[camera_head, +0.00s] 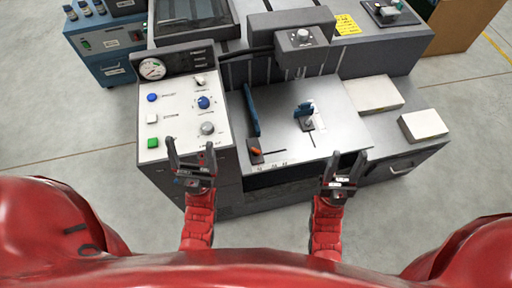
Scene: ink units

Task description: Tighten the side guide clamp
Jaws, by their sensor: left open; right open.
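A long blue guide bar (251,110) stands on the grey machine bed (345,120), along its left side. At its near end is a dark block with a small orange lever (256,151). A second, shorter blue piece (303,110) with a grey knob stands further right on the bed. I cannot tell which part is the side guide clamp. My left gripper (191,143) is open and empty, in front of the control panel and left of the orange lever. My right gripper (348,155) is open and empty near the bed's front edge, right of the lever.
A white control panel (178,128) with a gauge, buttons and knobs is at left. A grey head with a knob (302,38) overhangs the bed's back. Two paper stacks (424,125) lie at right. A blue cabinet (105,45) stands back left. Grey floor is clear at left.

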